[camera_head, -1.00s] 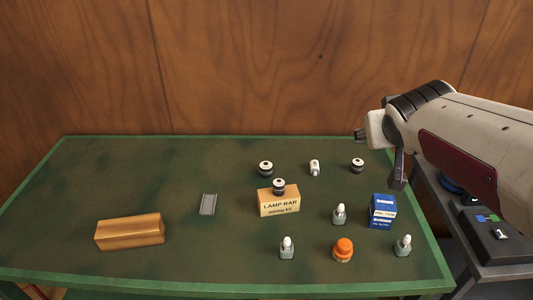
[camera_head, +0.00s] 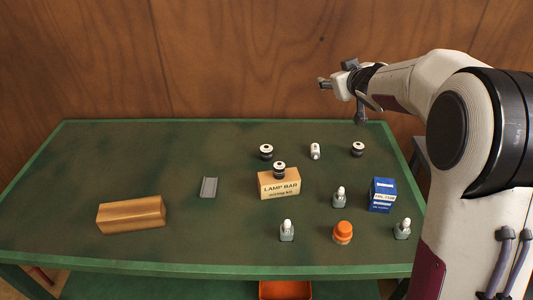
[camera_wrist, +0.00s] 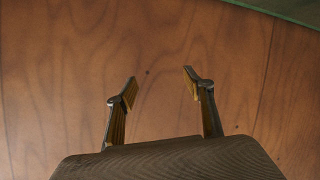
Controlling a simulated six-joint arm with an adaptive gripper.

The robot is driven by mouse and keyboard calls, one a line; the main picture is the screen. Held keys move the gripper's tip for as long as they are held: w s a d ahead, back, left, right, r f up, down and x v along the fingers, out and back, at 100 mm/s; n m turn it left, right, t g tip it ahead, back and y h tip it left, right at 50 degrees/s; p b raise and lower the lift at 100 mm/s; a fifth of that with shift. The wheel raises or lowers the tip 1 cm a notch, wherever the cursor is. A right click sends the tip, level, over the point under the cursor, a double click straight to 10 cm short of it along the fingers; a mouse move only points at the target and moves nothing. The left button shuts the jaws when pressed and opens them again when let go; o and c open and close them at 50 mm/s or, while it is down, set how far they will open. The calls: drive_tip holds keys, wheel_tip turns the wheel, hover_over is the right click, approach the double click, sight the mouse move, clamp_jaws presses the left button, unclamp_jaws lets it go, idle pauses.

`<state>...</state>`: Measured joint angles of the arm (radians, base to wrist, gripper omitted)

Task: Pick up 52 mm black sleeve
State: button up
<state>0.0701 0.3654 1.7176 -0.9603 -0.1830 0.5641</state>
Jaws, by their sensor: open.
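Three short black sleeves with white tops are in the head view. One sleeve (camera_head: 266,152) stands at the back middle of the green table, one (camera_head: 358,149) at the back right, and one (camera_head: 279,170) on top of the lamp bar box (camera_head: 279,186). I cannot tell which is 52 mm. My gripper (camera_head: 322,84) is above and behind the table's back edge, near the wooden wall, apart from all the sleeves. In the wrist view my gripper (camera_wrist: 160,77) is open and empty, its two fingers well apart against the wood.
Several grey bottles, an orange-capped jar (camera_head: 343,232) and a blue box (camera_head: 382,195) stand at the right. A grey channel piece (camera_head: 209,187) and a brown block (camera_head: 131,214) lie left. The table's far left (camera_head: 90,160) is clear.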

drive_tip(key=w+a+f+n+y, duration=0.2)
drive_tip(key=w+a+f+y, duration=0.15)
drive_tip(key=w+f, duration=0.2)
drive_tip(key=n+g+y, duration=0.4)
drive_tip(key=g+y, duration=0.2)
approach(269, 149)
drive_tip(key=x, duration=0.3)
drive_tip(key=shift+a+f, duration=0.15)
drive_tip(key=shift+f, duration=0.05)
drive_tip(key=shift+x, duration=1.3)
drive_tip(key=shift+a, duration=0.1)
drive_tip(key=shift+x, duration=2.5)
drive_tip(key=shift+r, duration=0.1)
